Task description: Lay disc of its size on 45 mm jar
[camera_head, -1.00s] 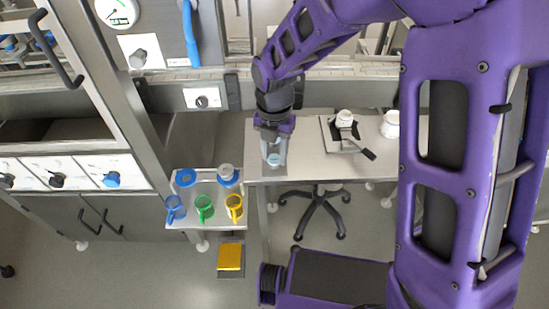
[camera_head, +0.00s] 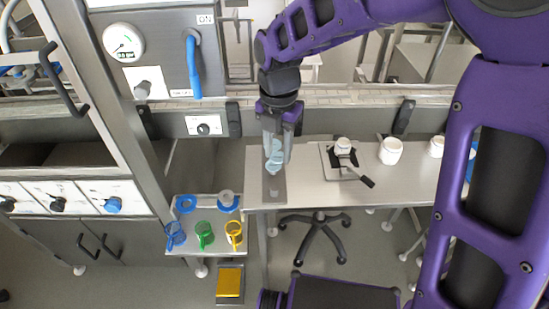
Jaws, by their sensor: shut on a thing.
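My gripper (camera_head: 277,148) points down above the left end of the steel table. It is shut on a thin light-blue piece (camera_head: 275,160), which looks like a disc held tilted between the fingers and clear of the table. Below it a grey tray (camera_head: 274,195) lies at the table's left edge. White jars stand farther right: one (camera_head: 391,150) on the bare table, another (camera_head: 437,146) beyond it, and a small one (camera_head: 343,145) on a black-and-white stand. I cannot tell which jar is 45 mm.
A flat tool with a black handle (camera_head: 366,181) sticks out at the stand. A lower side table (camera_head: 205,248) holds blue, green and yellow cups (camera_head: 205,233) and blue-rimmed round items. The table (camera_head: 315,195) is clear between tray and stand.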

